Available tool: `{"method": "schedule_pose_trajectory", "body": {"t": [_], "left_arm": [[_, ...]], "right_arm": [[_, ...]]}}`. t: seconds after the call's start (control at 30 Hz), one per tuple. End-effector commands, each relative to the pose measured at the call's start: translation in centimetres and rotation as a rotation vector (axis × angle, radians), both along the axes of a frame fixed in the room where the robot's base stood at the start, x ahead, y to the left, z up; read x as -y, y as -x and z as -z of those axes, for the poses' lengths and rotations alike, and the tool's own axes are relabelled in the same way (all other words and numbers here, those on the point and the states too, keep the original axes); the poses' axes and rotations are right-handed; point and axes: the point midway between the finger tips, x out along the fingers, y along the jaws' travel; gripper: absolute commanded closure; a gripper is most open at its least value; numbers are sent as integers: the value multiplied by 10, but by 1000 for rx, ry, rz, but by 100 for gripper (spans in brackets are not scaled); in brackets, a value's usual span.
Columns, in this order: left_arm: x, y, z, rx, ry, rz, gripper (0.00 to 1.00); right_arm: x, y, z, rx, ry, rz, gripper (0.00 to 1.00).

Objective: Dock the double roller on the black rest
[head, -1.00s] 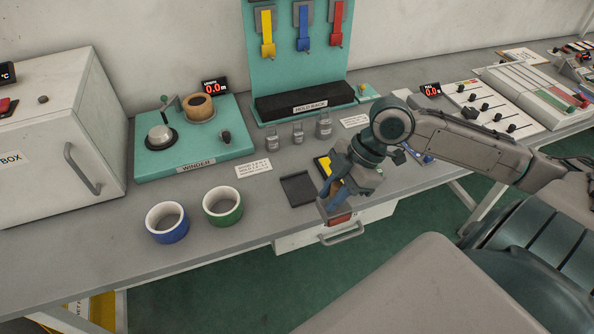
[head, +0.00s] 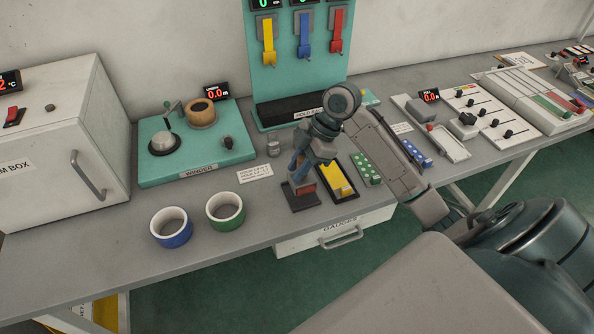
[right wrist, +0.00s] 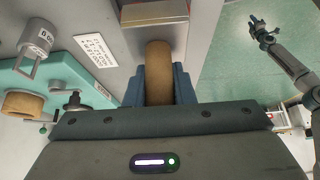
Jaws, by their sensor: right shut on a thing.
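My right gripper (head: 301,178) is shut on the double roller (head: 306,188), just over the black rest (head: 304,205) near the table's front edge. I cannot tell whether the roller touches the rest. The gripper hides part of both. My left gripper (right wrist: 263,30) shows small in the right wrist view, away over the green floor; its jaws are too small to judge.
The teal winder (head: 230,158) and a white card (head: 254,173) are behind. Table between is clear.

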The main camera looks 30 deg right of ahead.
Motion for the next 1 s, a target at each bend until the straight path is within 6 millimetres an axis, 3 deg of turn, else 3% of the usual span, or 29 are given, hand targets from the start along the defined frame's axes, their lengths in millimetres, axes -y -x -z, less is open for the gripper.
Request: {"method": "schedule_pose_trajectory", "body": {"t": [0.17, 0.47, 1.0], "left_arm": [[0, 0, -4, 0, 0, 0, 64], [0, -1, -16, 1, 0, 0, 64], [0, -2, -11, 1, 0, 0, 64]], "right_arm": [[0, -8, 2, -1, 0, -2, 100], [0, -7, 34, -3, -1, -1, 100], [0, -7, 46, -2, 0, -1, 100]]}}
